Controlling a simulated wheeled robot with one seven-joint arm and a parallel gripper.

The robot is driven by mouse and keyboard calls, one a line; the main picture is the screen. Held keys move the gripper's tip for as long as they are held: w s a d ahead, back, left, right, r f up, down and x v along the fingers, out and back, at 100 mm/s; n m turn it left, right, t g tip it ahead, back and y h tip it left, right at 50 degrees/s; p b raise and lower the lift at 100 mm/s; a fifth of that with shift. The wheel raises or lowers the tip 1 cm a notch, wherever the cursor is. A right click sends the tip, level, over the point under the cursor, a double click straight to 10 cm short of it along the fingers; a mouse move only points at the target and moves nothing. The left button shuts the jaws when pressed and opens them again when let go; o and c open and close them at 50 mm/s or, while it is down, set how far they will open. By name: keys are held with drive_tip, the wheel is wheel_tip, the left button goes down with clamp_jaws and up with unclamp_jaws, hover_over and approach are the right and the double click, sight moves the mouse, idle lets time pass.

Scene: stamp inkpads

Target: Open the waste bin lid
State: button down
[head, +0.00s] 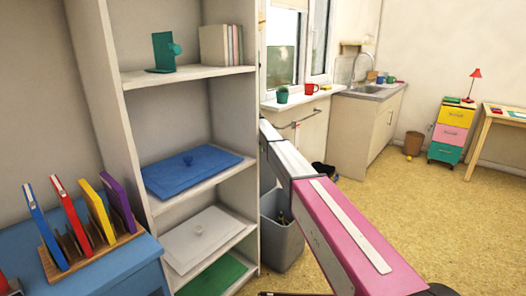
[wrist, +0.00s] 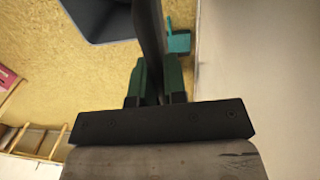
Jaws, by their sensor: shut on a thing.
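The grey waste bin (head: 281,245) stands on the floor right of the shelf unit, partly behind my arm. Its top is uncovered in the head view, with something dark inside. The wrist view shows part of the bin (wrist: 95,22) at the upper left. My gripper (wrist: 155,65) has green fingers shut on a dark, thin panel (wrist: 150,30), seen edge-on beside the bin. It looks like the bin lid, standing up; its hinge is not clear. In the head view my gripper and the lid are hidden or cannot be made out.
The shelf unit (head: 250,165) stands close on the left. A sink counter (head: 370,130) is behind, with dark objects (head: 322,172) on the floor near it. A teal piece (wrist: 179,42) is right of the panel. Open floor (head: 400,205) lies to the right.

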drive_tip(key=shift+a, duration=0.15)
drive_tip(key=c, duration=1.2)
unclamp_jaws()
drive_tip(key=r, duration=0.7)
drive_tip(key=shift+w+a+r, duration=0.2)
drive_tip(key=shift+a, duration=0.05)
drive_tip(key=shift+d+f, duration=0.1)
